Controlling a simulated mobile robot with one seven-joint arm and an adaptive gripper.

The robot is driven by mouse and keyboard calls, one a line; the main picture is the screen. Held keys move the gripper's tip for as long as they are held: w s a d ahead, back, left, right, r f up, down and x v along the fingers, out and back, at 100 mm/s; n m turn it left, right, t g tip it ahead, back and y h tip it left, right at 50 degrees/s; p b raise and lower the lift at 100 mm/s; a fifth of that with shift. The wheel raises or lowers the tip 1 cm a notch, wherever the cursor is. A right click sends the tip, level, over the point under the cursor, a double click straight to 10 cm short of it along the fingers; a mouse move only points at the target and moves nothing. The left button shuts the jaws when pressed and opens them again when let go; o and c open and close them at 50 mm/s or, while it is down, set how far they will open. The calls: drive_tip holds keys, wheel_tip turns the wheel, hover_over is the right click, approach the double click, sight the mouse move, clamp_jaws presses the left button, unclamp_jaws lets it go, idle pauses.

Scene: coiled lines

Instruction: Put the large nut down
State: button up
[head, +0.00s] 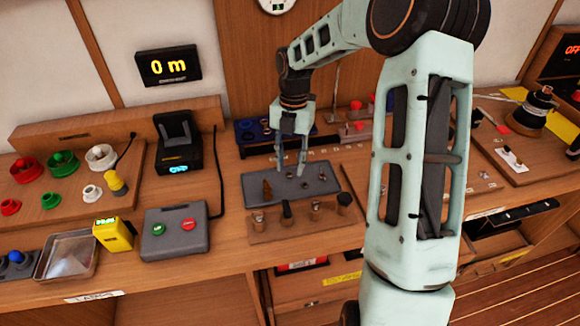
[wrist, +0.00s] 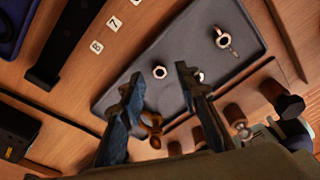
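My gripper (head: 291,168) points down over the grey tray (head: 250,197), with its two fingers apart. The wrist view shows the open fingers (wrist: 158,84) with nothing gripped between their tips. A ring-shaped metal nut (wrist: 160,72) appears in the gap between them, on the tray (wrist: 120,92) surface. Another nut-like ring (wrist: 221,38) lies farther along the tray beside a small metal piece. A pale piece (wrist: 201,77) is partly hidden by the right finger. I cannot tell by size which one is the large nut. A brown fitting (head: 267,190) stands at the tray's left.
A wooden rack (head: 300,230) with several knobbed pieces stands just in front of the tray. A grey box with green and red buttons (head: 176,232) sits to the left, with a black device (head: 178,150) behind.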

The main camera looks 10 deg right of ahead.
sight(292, 172)
wheel_tip(292, 172, up, 10)
drive_tip(key=w, duration=0.1)
drive_tip(key=shift+d+r, duration=0.25)
drive_tip(key=shift+d, duration=0.1)
